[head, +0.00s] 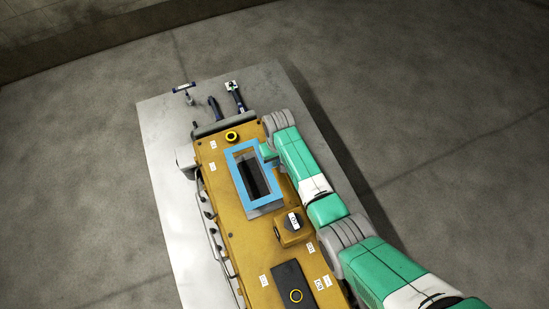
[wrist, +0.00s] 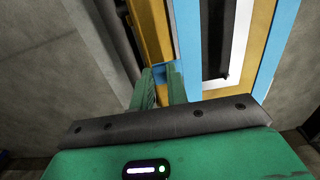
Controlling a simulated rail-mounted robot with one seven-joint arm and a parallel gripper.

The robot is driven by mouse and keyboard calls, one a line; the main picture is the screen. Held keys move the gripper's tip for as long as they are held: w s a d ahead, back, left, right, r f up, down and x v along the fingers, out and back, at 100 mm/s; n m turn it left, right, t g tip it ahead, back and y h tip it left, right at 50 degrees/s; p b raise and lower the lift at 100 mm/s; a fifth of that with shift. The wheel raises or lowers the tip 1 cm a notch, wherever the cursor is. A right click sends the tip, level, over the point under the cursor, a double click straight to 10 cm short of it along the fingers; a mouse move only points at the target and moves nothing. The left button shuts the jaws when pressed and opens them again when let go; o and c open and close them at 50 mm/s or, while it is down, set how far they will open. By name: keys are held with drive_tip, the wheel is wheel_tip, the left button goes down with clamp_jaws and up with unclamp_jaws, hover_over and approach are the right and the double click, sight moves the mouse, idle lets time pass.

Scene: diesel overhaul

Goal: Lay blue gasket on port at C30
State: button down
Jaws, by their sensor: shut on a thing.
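The blue gasket (head: 236,177) is a flat rectangular frame over the yellow engine block in the head view. In the wrist view its blue strip (wrist: 188,45) runs upward beside my fingers. My gripper (head: 266,152) is at the gasket's upper right edge; in the wrist view its fingers (wrist: 161,80) are shut on a blue part of the gasket. A dark port opening (head: 256,180) shows through the frame, and its grey rim (head: 264,209) sticks out past the gasket's lower end. I cannot tell whether the gasket touches the rim. No C30 label is readable.
The yellow block (head: 228,232) lies on a pale plate (head: 163,180). A yellow box with a dark cap (head: 291,227) stands just below the port. A black cover with a yellow ring (head: 292,284) is further down. Tools (head: 236,97) stand at the far end.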

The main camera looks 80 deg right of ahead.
wheel_tip(320, 180, down, 6)
drive_tip(key=b, duration=0.5)
drive_tip(key=shift+f, duration=0.1)
drive_tip(key=shift+a+p, duration=0.25)
drive_tip(key=shift+p, duration=0.3)
drive_tip(key=shift+d+f+b, duration=0.1)
drive_tip(key=shift+f+b, duration=0.6)
drive_tip(key=shift+f, duration=0.15)
drive_tip(key=shift+s, duration=0.1)
idle(0.6)
